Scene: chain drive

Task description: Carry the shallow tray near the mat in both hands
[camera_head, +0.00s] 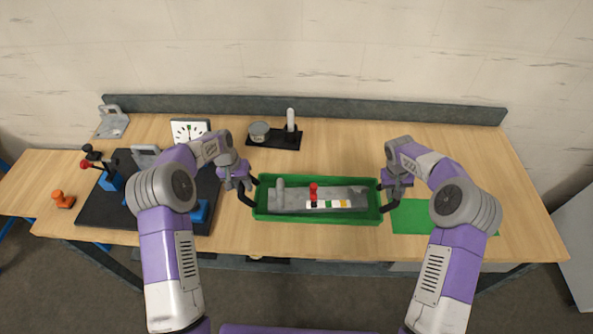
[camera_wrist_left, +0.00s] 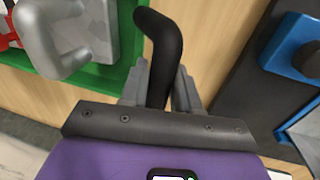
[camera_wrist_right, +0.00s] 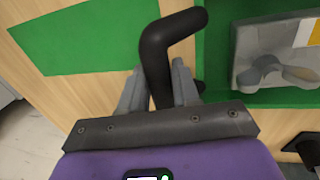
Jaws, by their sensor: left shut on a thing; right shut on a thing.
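The shallow green tray (camera_head: 318,219) is in the middle of the head view, near the table's front edge. A grey plate (camera_head: 290,203) with a red piece (camera_head: 313,190) and a row of coloured blocks lies in it. My left gripper (camera_head: 246,190) is shut on the tray's black left handle (camera_wrist_left: 160,45). My right gripper (camera_head: 391,192) is shut on its black right handle (camera_wrist_right: 165,45). The green mat (camera_head: 411,217) lies just right of the tray, partly hidden by my right arm. I cannot tell whether the tray touches the table.
A dark board (camera_head: 100,205) with blue fixtures lies at the left. An orange piece (camera_head: 63,200) is at the far left. A white dial (camera_head: 190,130) and a black stand (camera_head: 274,140) are at the back. The table's back right is clear.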

